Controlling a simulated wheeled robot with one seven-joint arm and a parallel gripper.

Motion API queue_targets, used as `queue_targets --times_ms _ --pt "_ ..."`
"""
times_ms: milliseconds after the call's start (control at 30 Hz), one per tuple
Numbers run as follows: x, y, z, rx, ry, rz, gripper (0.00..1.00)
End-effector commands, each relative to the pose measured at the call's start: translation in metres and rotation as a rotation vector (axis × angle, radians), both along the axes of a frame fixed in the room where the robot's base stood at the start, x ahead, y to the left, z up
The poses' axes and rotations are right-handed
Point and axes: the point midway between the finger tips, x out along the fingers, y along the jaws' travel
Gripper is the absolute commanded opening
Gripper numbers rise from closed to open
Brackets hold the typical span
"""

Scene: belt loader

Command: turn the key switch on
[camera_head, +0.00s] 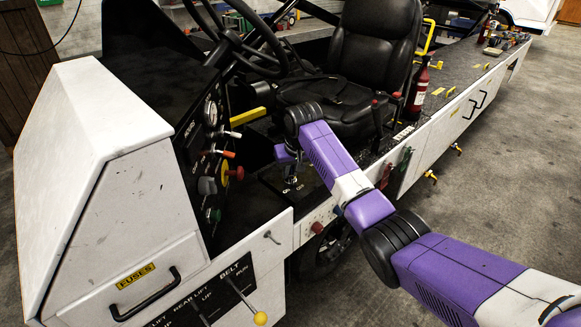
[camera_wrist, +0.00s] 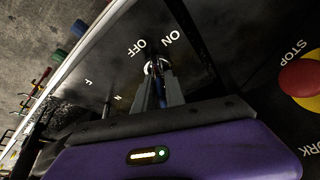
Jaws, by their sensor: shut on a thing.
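The key switch (camera_wrist: 151,66) sits on a black panel, between the upside-down printed words OFF and ON, as the wrist view shows. My gripper (camera_wrist: 160,82) is shut on the key, with its fingertips down at the switch. The fingers hide most of the key, so I cannot tell which word it points to. In the head view my gripper (camera_head: 291,180) reaches down to the small black panel (camera_head: 272,190) in front of the seat, and the key is too small to make out there.
A red stop button on a yellow plate (camera_wrist: 303,78) lies right of my gripper in the wrist view. The steering wheel (camera_head: 240,40), black seat (camera_head: 350,75) and dashboard with gauge and levers (camera_head: 209,140) surround my arm. A yellow-knobbed belt lever (camera_head: 260,318) stands at the front.

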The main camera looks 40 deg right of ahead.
Motion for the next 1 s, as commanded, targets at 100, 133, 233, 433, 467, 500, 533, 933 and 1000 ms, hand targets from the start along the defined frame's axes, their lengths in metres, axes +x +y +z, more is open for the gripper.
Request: queue_targets --times_ms 100,133,233,433,467,500,533,933,1000 --pt "0.0007 0.0017 0.0024 0.001 0.000 -0.057 0.00" --pt "0.0006 0.0017 0.0021 0.001 0.001 -0.072 0.00" --pt "0.0005 0.0014 0.0018 0.000 0.001 -0.122 0.00" --pt "0.0010 0.0019 0.0015 0.000 0.000 -0.222 0.00" --pt "0.0010 0.0022 0.0013 0.001 0.001 -0.237 0.00" --pt "0.0009 0.0019 0.0012 0.000 0.000 -0.256 0.00" --pt "0.0010 0.0016 0.0013 0.000 0.000 -0.273 0.00" --pt "0.0018 0.0017 0.0010 -0.001 -0.001 -0.465 0.00" --pt "0.0022 0.0022 0.0010 0.000 -0.001 -0.493 0.00"
